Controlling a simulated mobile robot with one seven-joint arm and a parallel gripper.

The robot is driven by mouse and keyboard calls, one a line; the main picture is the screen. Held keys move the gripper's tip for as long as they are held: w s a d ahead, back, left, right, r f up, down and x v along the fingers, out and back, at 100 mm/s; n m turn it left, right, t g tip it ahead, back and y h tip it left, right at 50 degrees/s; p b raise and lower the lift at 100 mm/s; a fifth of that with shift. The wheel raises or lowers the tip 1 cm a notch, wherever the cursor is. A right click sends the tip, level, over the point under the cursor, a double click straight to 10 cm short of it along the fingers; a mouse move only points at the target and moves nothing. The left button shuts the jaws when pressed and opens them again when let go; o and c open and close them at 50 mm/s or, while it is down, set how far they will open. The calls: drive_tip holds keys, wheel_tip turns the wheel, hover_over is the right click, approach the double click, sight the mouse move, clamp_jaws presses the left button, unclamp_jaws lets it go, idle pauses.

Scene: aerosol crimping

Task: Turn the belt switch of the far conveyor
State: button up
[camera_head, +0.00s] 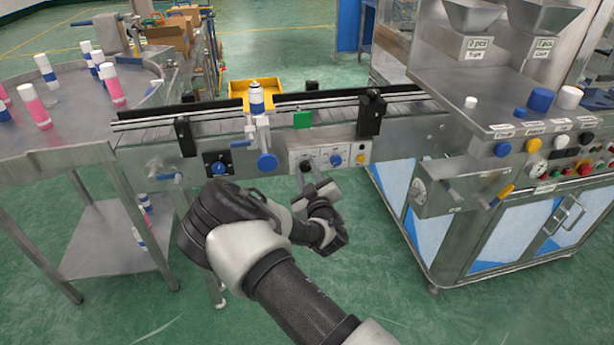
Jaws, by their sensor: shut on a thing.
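The conveyor (145,133) runs across the middle of the view, between the round table and the cabinet machine. Its front has a pale switch panel (322,151) with a dark knob (306,166) at its left and a blue knob (336,159) beside it. My gripper (307,178) reaches up to the panel from below. Its fingers are shut at the dark knob, which they partly hide. The knob's exact angle and the finger contact are too small to make out.
A can (256,97) stands on the belt. The round table (80,150) holds pink and white cans. The cabinet machine (500,210) stands close on the right.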

drive_tip(key=n+b, duration=0.2)
drive_tip(key=n, duration=0.1)
drive_tip(key=shift+f+n, duration=0.15)
drive_tip(key=shift+n, duration=0.25)
drive_tip(key=n+b, duration=0.2)
drive_tip(key=n, duration=0.1)
drive_tip(key=shift+n, duration=0.3)
drive_tip(key=n+b, duration=0.2)
drive_tip(key=n, duration=0.2)
drive_tip(key=shift+n+b, duration=0.5)
drive_tip(key=shift+n, duration=0.8)
drive_tip(key=o, duration=1.1)
drive_tip(key=shift+c, duration=0.2)
